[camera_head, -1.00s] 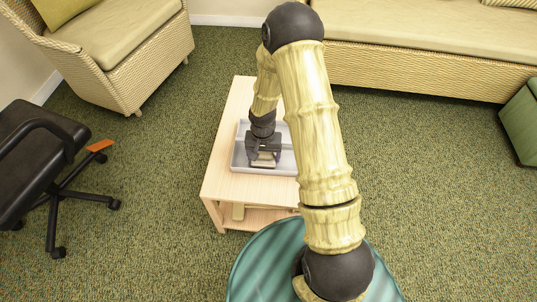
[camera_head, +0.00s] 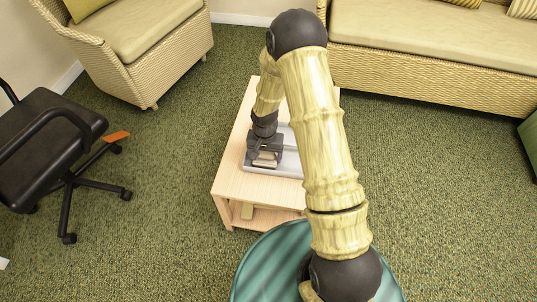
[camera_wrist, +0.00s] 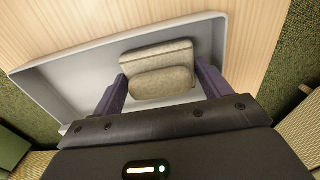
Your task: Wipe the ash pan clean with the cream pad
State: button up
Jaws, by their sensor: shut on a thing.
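The ash pan is a shallow light grey tray (camera_head: 288,166) on a small pale wooden table, partly covered by my arm. In the wrist view its raised rim (camera_wrist: 70,62) and grey floor show. My gripper (camera_head: 265,150) is low over the left part of the pan. In the wrist view my gripper (camera_wrist: 160,74) has a dark purple finger on each side of the cream pad (camera_wrist: 158,52) and is shut on it. The pad is a beige block with a rounded upper part, near the pan's rim. I cannot tell whether its underside touches the pan floor.
A black office chair (camera_head: 55,135) stands at left, a wicker armchair (camera_head: 150,45) behind, a wicker sofa (camera_head: 430,55) at back right. Green carpet is clear right of the table.

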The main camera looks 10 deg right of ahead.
aim_at(286, 164)
jog(key=shift+s+d+f+p, duration=0.1)
jog(key=shift+s+d+p, duration=0.2)
jog(key=shift+d, duration=0.6)
jog(key=shift+s+d+f+p, duration=0.1)
jog(key=shift+s+d, duration=0.3)
jog(key=shift+d, duration=0.5)
jog(key=shift+s+d+r+p, duration=0.1)
jog(key=shift+s+d+p, duration=0.25)
jog(key=shift+d, duration=0.55)
jog(key=shift+s+d+p, duration=0.25)
jog(key=shift+s+d, duration=0.1)
jog(key=shift+d, duration=0.5)
jog(key=shift+s+d+r+p, duration=0.1)
jog(key=shift+s+d+p, duration=0.25)
jog(key=shift+d, duration=0.5)
jog(key=shift+s+d+r+p, duration=0.1)
jog(key=shift+s+d+p, duration=0.15)
jog(key=shift+d, duration=0.55)
jog(key=shift+w+a, duration=0.1)
jog(key=shift+w+a+f, duration=0.1)
jog(key=shift+w+a, duration=0.2)
jog(key=shift+a, duration=0.55)
jog(key=shift+w+a+f, duration=0.1)
jog(key=shift+w+a, duration=0.2)
jog(key=shift+a, duration=0.5)
